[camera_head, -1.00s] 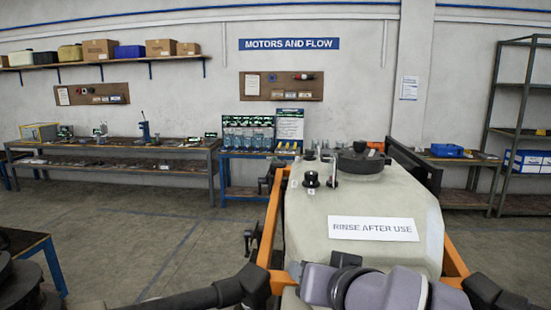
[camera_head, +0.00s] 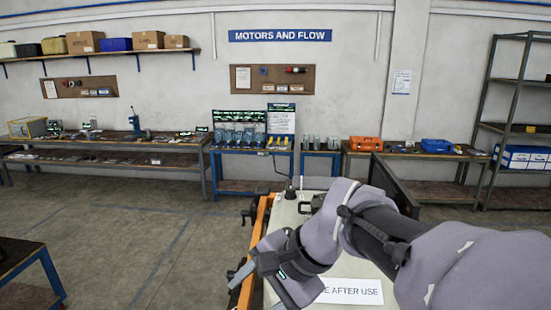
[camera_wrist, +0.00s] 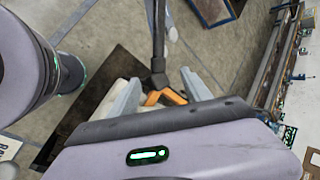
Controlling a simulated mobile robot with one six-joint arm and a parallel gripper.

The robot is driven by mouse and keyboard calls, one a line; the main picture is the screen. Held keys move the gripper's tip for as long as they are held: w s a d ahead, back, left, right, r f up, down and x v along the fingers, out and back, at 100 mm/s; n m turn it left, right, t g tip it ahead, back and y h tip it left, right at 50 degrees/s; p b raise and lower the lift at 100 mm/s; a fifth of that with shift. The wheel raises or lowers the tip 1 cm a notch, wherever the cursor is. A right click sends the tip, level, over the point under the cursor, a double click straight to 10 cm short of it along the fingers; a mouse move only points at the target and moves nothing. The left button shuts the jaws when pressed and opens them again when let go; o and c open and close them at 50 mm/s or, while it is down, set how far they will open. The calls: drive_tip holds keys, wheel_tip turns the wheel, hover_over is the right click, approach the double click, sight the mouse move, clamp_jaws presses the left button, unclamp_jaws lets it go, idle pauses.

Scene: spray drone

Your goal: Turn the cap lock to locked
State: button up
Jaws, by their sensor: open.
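The pale spray tank (camera_head: 286,215) stands in front of me, with its upper right and middle covered by my arm. A small dark knob (camera_head: 290,192) and a piece of dark fitting (camera_head: 306,207) show at its far end. The large black cap is mostly or wholly hidden behind my arm, and I cannot tell its lock position. My gripper (camera_head: 240,274) is at the tank's left side, over the orange frame. In the wrist view my gripper (camera_wrist: 160,92) has its pale fingers apart with nothing held between them.
The orange frame (camera_head: 249,254) runs along the tank's left, with dark fittings outside it. A label (camera_head: 350,291) lies on the tank's near face. A bench with an orange case (camera_head: 366,144) stands behind. Open floor (camera_head: 130,240) lies to the left.

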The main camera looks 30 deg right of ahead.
drive_tip(key=w+d+r+m+t+y, duration=0.1)
drive_tip(key=w+d+m+t, duration=0.1)
drive_tip(key=w+d+m, duration=0.45)
drive_tip(key=w+d+r+m+t+y, duration=0.1)
drive_tip(key=w+d+m+t+y, duration=0.15)
drive_tip(key=d, duration=0.75)
drive_tip(key=s+d+f+m+t+h, duration=0.15)
drive_tip(key=d+m+t, duration=0.3)
drive_tip(key=d, duration=0.85)
drive_tip(key=s+d+m+t+h, duration=0.1)
drive_tip(key=s+d+m+t, duration=0.15)
drive_tip(key=d+m, duration=0.65)
drive_tip(key=w+n+p, duration=0.1)
drive_tip(key=w, duration=0.4)
drive_tip(key=w+a+n+p, duration=0.1)
drive_tip(key=w, duration=0.5)
drive_tip(key=w+a+n+p, duration=0.1)
drive_tip(key=w, duration=0.4)
drive_tip(key=shift+w+a+f+t, duration=0.1)
drive_tip(key=shift+w+a+t, duration=0.15)
drive_tip(key=shift+w, duration=0.05)
drive_tip(key=shift+w+a, duration=0.2)
drive_tip(key=shift+w, duration=0.1)
drive_tip(key=shift+c, duration=0.5)
